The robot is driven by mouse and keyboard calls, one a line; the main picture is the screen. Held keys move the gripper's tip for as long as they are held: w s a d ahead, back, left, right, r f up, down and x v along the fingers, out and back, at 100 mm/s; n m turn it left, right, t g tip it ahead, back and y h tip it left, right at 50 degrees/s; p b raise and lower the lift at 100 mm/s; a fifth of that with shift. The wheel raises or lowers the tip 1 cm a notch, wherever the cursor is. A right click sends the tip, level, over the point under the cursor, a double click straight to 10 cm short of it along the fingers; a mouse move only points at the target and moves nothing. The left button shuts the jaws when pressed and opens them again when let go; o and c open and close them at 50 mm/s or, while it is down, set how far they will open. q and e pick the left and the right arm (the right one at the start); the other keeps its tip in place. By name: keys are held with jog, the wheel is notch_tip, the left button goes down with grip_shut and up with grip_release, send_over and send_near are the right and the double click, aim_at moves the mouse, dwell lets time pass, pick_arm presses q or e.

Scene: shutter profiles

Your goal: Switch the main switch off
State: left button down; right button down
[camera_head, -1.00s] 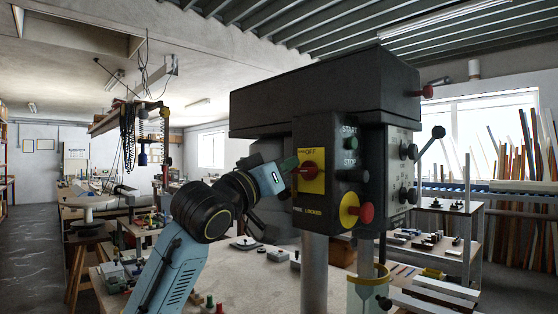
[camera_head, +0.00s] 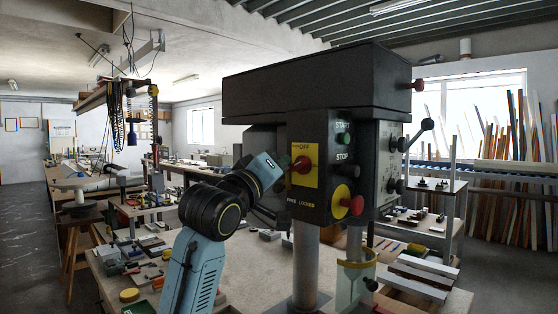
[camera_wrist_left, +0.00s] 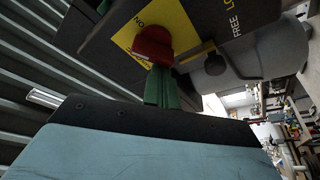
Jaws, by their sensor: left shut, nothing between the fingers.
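The main switch is a red rotary knob (camera_head: 302,164) on a yellow plate (camera_head: 305,181) marked OFF at the top, on the front of a dark drill-press head. My left gripper (camera_head: 285,162) is shut and empty, its green fingertips just left of the knob. In the left wrist view the shut fingers (camera_wrist_left: 161,88) reach up to the red knob (camera_wrist_left: 154,44), overlapping its lower edge; whether they touch cannot be told. The yellow plate shows around the knob there, with "NO" lettering. My right gripper is not in view.
Beside the switch are a green START button (camera_head: 343,132), a STOP button (camera_head: 346,171) and a red mushroom button (camera_head: 353,205) on yellow. The press column (camera_head: 305,265) stands below. A workbench (camera_head: 245,277) with small parts lies behind my arm.

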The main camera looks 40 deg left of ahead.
pick_arm(q)
jog(key=shift+d+f+n+g+y+p, duration=0.15)
jog(key=shift+n+g+y+p, duration=0.25)
jog(key=shift+n+p, duration=0.95)
jog(key=shift+a+f+n+g+y+p, duration=0.1)
jog(key=shift+n+g+y+p, duration=0.3)
jog(key=shift+n+p, duration=0.9)
jog(key=n+p, duration=0.1)
jog(key=p, duration=0.1)
jog(key=n+p, duration=0.2)
jog(key=shift+d+f+g+p, duration=0.15)
jog(key=shift+f+g+p, duration=0.2)
jog(key=shift+f+g, duration=0.05)
jog(key=shift+f+p, duration=0.1)
jog(key=shift+p, duration=0.25)
